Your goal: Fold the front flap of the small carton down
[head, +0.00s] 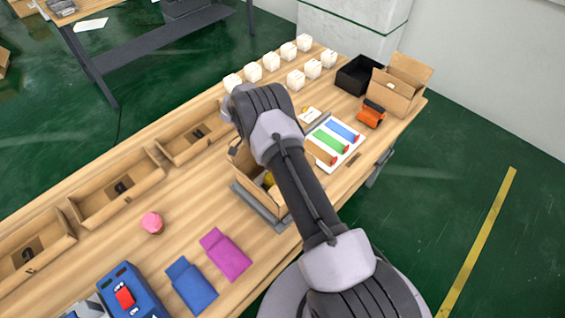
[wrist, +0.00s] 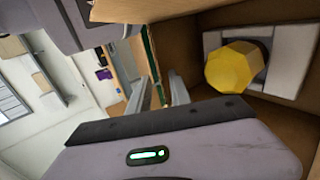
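The small carton (head: 283,210) stands open on a grey base at the middle of the table, partly hidden behind my arm in the head view. In the wrist view, the open carton (wrist: 200,75) shows its brown inner walls and a yellow faceted cap (wrist: 232,66) in a pale insert (wrist: 292,58). A brown cardboard panel (wrist: 150,10) crosses the top of this view; I cannot tell which flap it is. My gripper (wrist: 160,92) has its two grey fingers apart, beside the carton's edge, with nothing seen held between them. The head view hides the fingertips.
A white tray (head: 355,140) with coloured strips lies right of the carton. Several white boxes (head: 271,62), a black bin (head: 358,74) and an open brown box (head: 397,98) stand at the back. Brown bins (head: 118,190) line the left edge. Blue (head: 190,286) and magenta (head: 226,255) pieces lie in front.

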